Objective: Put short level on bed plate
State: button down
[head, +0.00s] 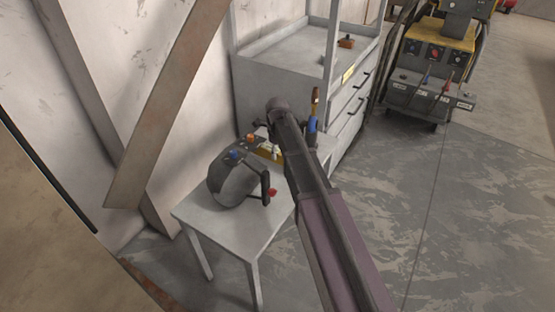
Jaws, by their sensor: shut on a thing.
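My arm reaches from the bottom of the head view to above the small grey table (205,222). My gripper (272,147) is at its far end, mostly hidden behind the arm and small in view. A yellow piece (264,154), which looks like the short level, shows at the gripper; the gripper is shut on it. It is beside a rounded dark grey machine (228,184) with blue and orange knobs and a red-tipped handle. I cannot tell the bed plate apart from the machine's other parts, or whether the level touches anything.
A blue-handled tool (312,125) stands right of the arm. A grey drawer cabinet (270,85) with an orange-brown item (346,43) on top is behind the table. A yellow and black machine (436,65) stands at upper right. The floor at right is clear.

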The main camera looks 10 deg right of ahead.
aim_at(277, 160)
jog(key=shift+f+b, duration=1.75)
jog(key=shift+f, duration=0.05)
jog(key=shift+f, duration=0.15)
jog(key=shift+c, duration=1.3)
grip_release()
jog(key=shift+r, duration=0.3)
notch_tip(277, 160, up, 12)
jog(key=p, duration=1.2)
jog(key=shift+f, duration=0.1)
